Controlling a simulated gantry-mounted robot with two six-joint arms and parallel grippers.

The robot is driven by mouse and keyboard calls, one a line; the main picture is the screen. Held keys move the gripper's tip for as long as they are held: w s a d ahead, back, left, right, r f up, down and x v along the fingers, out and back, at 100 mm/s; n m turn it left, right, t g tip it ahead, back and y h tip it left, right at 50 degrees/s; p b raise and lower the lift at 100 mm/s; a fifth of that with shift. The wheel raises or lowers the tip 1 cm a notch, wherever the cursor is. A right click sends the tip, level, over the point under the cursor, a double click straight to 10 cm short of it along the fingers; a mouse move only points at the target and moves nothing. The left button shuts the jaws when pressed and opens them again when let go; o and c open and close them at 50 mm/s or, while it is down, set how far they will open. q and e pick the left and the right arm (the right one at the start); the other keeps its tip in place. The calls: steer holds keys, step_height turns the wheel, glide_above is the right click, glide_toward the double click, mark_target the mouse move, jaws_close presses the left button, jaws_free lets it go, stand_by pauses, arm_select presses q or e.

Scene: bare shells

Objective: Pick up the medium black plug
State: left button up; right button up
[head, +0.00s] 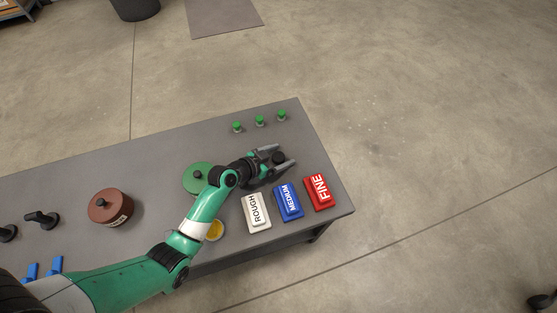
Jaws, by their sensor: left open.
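My left gripper (282,160) reaches in over the right part of the grey table. Its two grey fingers are apart, pointing right, above the labelled blocks. A small dark round thing (278,157) shows between the fingers; it may be a black plug, but its size and whether the fingers touch it cannot be told. Two black pieces with knobs or handles, one (41,218) and another (8,233) cut by the picture edge, lie on the table at the far left. My right gripper is not in view.
On the table (150,175) are white ROUGH (257,211), blue MEDIUM (288,202) and red FINE (319,193) blocks, several green-topped pieces (259,120), a brown round pot (110,208), a green disc (196,180), a yellow round thing (215,231) and blue pieces (55,265).

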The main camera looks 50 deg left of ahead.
mark_target(280, 155)
arm_select(q)
steer(key=shift+s, duration=0.1)
steer(key=shift+c, duration=0.4)
jaws_close()
steer(key=shift+r+p, duration=0.4)
steer(key=shift+r, duration=0.15)
step_height(280, 155, up, 3)
steer(key=shift+f+p, duration=0.1)
steer(key=shift+p, duration=0.75)
steer(key=s+d+r+p, duration=0.7)
steer(key=d+r+p, duration=0.1)
steer(key=d, duration=0.4)
steer(key=shift+r, duration=0.6)
